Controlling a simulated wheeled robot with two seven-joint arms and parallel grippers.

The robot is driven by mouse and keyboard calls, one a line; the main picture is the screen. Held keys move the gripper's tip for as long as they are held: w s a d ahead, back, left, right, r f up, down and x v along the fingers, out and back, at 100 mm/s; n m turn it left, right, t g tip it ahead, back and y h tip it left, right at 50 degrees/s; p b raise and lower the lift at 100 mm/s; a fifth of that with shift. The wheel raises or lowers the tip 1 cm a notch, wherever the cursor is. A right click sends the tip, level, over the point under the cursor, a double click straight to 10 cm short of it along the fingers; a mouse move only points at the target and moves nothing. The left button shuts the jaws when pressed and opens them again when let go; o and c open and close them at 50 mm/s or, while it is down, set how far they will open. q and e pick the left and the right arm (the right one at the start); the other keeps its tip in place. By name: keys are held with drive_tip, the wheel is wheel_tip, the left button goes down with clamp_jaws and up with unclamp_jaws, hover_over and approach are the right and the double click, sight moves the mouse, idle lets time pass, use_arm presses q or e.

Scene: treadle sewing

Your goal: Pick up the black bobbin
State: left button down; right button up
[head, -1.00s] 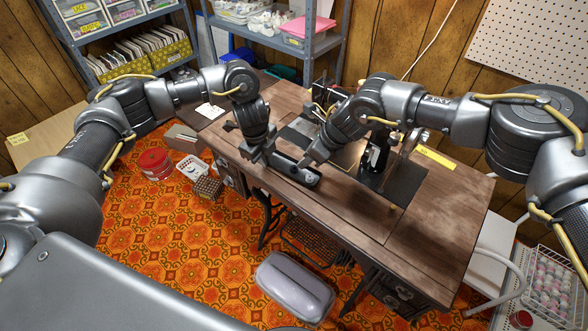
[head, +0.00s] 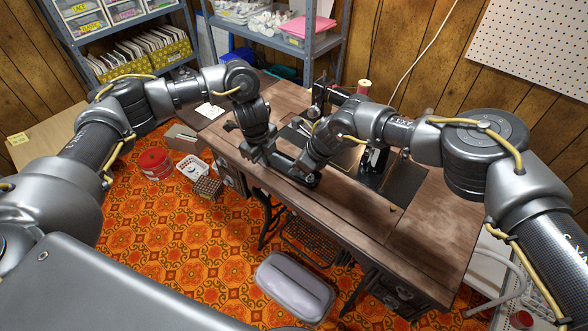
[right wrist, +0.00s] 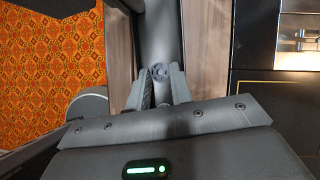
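In the head view my right gripper (head: 304,166) is low over the table's front edge and hides the bobbin. My left gripper (head: 262,151) is just left of it, beside the dark piece; its fingers are unclear.
The wooden sewing table (head: 425,232) is clear at its right. On the patterned floor are a lavender-grey case (head: 295,288), a red tub (head: 155,163) and a white basket (head: 191,168).

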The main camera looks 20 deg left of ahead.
drive_tip(key=shift+s, duration=0.1)
clamp_jaws()
drive_tip(key=shift+r, duration=0.1)
wheel_tip(320, 180, up, 13)
drive_tip(key=shift+f, duration=0.2)
idle(0.5)
use_arm(q)
drive_tip(key=c, duration=1.6)
unclamp_jaws()
drive_tip(key=shift+r, duration=0.1)
